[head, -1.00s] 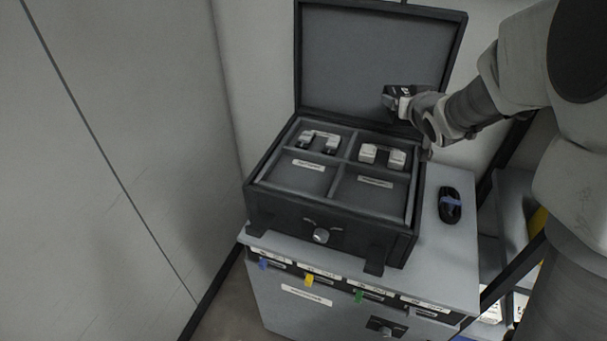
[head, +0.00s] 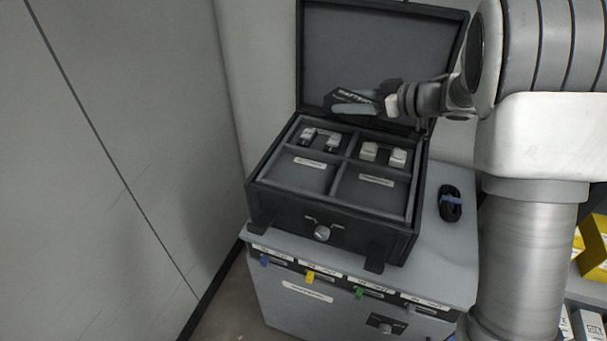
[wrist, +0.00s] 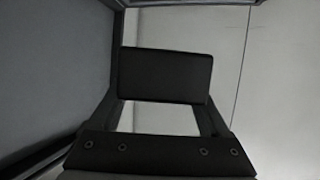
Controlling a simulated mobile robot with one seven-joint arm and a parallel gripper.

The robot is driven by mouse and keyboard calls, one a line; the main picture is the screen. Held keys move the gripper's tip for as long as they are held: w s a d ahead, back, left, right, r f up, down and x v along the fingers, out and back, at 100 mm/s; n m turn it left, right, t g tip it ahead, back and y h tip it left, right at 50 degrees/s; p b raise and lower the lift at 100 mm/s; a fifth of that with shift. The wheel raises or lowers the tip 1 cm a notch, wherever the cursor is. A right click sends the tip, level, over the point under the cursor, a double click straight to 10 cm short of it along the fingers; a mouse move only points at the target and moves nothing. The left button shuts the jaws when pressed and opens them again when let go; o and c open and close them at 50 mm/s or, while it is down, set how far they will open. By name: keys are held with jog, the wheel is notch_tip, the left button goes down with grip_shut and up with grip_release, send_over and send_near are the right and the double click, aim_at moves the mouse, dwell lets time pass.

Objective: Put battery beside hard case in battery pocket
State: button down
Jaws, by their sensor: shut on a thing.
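The battery (head: 354,95) is a dark block with white lettering, held in the air in front of the raised lid. In the wrist view the dark battery (wrist: 165,75) sits between the two fingers. My gripper (head: 362,104) is shut on it, above the back compartments of the open black hard case (head: 284,214). The case has four compartments. Both front ones look empty and carry white labels: front left (head: 300,176) and front right (head: 368,196). The label text is too small to read, so I cannot tell which is the battery pocket.
The back compartments hold small pale and dark pieces (head: 320,138) and two white blocks (head: 383,154). The open lid (head: 375,50) stands upright behind. A wall is at left.

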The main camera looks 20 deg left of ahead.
aim_at(361, 124)
jog(key=s+f+n+g, duration=0.1)
jog(key=f, duration=0.1)
jog(key=s+d+f+n+g+y, duration=0.1)
jog(key=s+n+g, duration=0.1)
jog(key=shift+s+d+f+g, duration=0.15)
jog(key=shift+s+f+g, duration=0.1)
jog(key=shift+f+g, duration=0.1)
jog(key=shift+s+f, duration=0.2)
jog(key=shift+f, duration=0.05)
jog(key=shift+n, duration=0.3)
jog(key=s+a+f, duration=0.1)
jog(key=a+f, duration=0.1)
jog(key=a, duration=0.1)
jog(key=s+a+f, duration=0.1)
jog(key=a+f, duration=0.1)
jog(key=a, duration=0.2)
jog(key=a+f, duration=0.2)
jog(key=a, duration=0.2)
jog(key=shift+s+f+b, duration=0.3)
jog(key=shift+s+f, duration=0.05)
jog(key=shift+s, duration=0.05)
jog(key=shift+f, duration=2)
jog(key=shift+f+b, duration=0.35)
jog(key=shift+f, duration=0.3)
grip_release()
